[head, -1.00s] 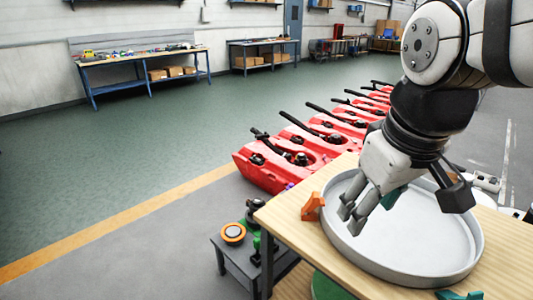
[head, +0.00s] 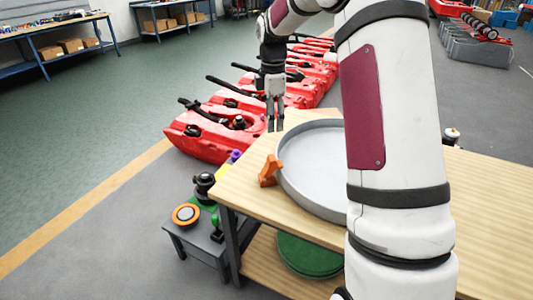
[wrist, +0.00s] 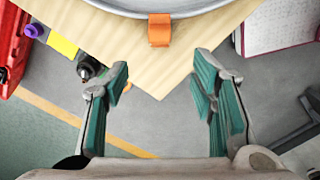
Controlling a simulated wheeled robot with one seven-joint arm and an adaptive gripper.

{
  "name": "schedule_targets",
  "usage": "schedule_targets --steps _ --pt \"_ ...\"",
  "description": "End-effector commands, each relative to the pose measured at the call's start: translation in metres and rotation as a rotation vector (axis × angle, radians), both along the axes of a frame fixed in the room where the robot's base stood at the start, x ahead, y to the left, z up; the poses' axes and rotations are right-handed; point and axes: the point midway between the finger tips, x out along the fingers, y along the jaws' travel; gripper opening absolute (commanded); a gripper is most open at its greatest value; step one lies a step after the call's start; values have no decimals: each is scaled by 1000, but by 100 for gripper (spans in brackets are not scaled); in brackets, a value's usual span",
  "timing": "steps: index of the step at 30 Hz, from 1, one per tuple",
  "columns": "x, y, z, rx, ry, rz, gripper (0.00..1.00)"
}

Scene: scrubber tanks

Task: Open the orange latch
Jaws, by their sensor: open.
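The orange latch (head: 269,171) is a small angular piece at the near-left rim of the round grey pan (head: 296,186), on the corner of a wooden table (head: 238,192). In the wrist view the latch (wrist: 159,30) is at top middle, against the pan's rim (wrist: 112,7). My gripper (head: 275,128) points down beyond the latch in the head view, apart from it. In the wrist view my gripper (wrist: 162,68) has its green-padded fingers spread wide with nothing between them, and the latch shows past the tips. My arm hides the pan's right side.
Red tanks (head: 215,132) stand in a row behind the table. A low grey stand (head: 197,238) with an orange-ringed disc (head: 186,215) and black and green knobs is at the table's left. A green disc (head: 308,256) lies on the lower shelf. Floor at left is clear.

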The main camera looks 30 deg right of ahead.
Motion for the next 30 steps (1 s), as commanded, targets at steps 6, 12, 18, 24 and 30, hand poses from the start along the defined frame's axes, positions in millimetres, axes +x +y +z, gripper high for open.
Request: schedule_targets --steps 6,12,18,24,30 --pt "2 -2 -21 4 5 13 52" --pt "1 -1 -58 4 7 12 52" --pt "1 -1 -97 4 6 10 52" --pt "1 -1 -126 4 5 11 52" --pt "2 -1 -139 3 3 11 52"
